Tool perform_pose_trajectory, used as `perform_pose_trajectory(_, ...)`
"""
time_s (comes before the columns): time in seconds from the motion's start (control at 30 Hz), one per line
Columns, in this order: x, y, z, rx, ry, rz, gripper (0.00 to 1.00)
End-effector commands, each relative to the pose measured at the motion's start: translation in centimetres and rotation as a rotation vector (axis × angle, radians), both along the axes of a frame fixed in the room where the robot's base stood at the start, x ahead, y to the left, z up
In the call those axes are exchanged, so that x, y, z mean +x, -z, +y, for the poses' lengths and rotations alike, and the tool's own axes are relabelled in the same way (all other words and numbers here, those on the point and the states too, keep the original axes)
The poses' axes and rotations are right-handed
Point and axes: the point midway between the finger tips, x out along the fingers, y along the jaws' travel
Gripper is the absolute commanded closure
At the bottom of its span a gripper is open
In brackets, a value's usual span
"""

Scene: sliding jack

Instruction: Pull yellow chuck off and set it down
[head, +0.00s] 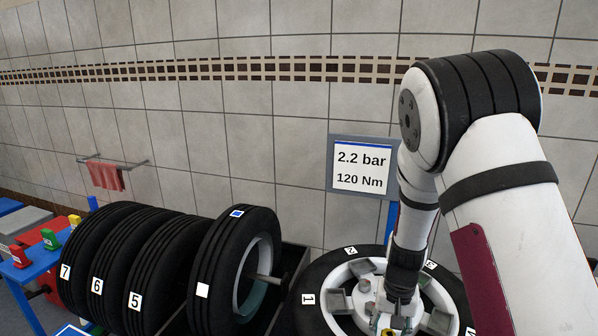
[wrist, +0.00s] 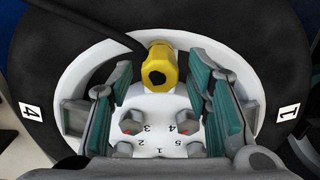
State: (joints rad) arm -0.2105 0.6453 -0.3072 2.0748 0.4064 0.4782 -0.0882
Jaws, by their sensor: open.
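The yellow chuck (wrist: 160,66) sits near the top of the white wheel hub in the wrist view, with a black hose running from it to the upper left. Only a small bit of yellow (head: 387,331) shows at the bottom edge of the head view. My gripper (wrist: 163,95) is open over the wheel, its two green-padded fingers apart to the left and right. The chuck lies between and a little beyond the fingers, and I see no contact. The wheel's tire (head: 318,290) lies flat under my gripper, with number labels on it. In the head view my arm hides part of the wheel.
Several upright tires (head: 110,262) stand in a row at the left. A sign (head: 361,168) reading 2.2 bar and 120 Nm stands behind the flat wheel. A blue table (head: 30,265) with small colored blocks is at the far left. A tiled wall closes the back.

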Motion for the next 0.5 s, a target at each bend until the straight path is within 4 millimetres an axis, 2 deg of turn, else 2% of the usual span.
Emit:
perform_pose_trajectory(0.13,0.02,0.78,0.02,0.000,0.000,0.000,0.55)
perform_pose_trajectory(0.5,-0.04,0.90,0.02,0.000,-0.001,0.000,0.55)
